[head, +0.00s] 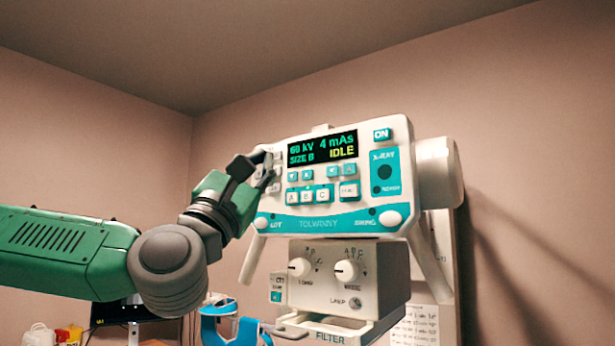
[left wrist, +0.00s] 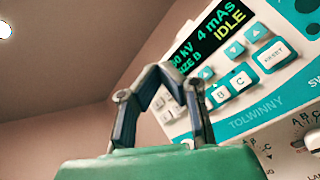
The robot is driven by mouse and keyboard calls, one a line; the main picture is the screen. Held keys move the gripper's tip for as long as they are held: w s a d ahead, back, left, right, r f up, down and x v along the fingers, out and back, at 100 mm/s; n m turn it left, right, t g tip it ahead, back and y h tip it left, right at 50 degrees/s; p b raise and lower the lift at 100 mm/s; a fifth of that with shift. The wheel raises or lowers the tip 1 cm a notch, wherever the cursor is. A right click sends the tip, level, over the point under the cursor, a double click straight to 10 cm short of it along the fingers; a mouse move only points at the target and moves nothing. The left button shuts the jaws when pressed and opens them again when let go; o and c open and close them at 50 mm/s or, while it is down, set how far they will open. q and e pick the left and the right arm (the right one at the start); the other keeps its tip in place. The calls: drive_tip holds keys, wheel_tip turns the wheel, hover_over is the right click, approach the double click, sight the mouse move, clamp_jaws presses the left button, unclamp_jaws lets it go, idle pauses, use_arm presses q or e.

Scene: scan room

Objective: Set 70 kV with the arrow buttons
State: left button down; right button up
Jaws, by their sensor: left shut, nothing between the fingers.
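The white and teal control panel (head: 330,185) faces me in the head view. Its black display (head: 322,147) shows green and yellow text: what looks like 60 kV, 4 mAs, SIZE B, IDLE. Under the display are two pairs of small teal arrow buttons; the left pair (head: 300,175) is below the kV reading and the right pair (head: 341,169) below mAs. The right pair also shows in the left wrist view (left wrist: 246,42). My left gripper (head: 268,165) is shut and empty at the panel's left edge, left of the kV arrows. Contact cannot be told. My right gripper is out of view.
Buttons A, B, C (head: 307,195) and a reset button (head: 349,191) lie below the arrows. An ON button (head: 382,134) is at upper right. A knob box (head: 330,275) hangs underneath. Small side buttons (head: 276,172) are close to my fingers.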

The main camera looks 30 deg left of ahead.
sight(307, 175)
use_arm(q)
drive_tip(key=shift+d, duration=0.25)
drive_tip(key=w, duration=0.7)
drive_tip(key=shift+w+f+p, duration=0.1)
drive_tip(key=shift+w+p, duration=0.25)
drive_tip(key=shift+p, duration=0.05)
drive_tip(key=shift+w+d, duration=0.2)
drive_tip(key=shift+w, duration=0.35)
drive_tip(key=shift+a, duration=0.3)
drive_tip(key=shift+d, duration=0.2)
drive_tip(key=shift+a, duration=0.1)
drive_tip(key=shift+w, duration=0.15)
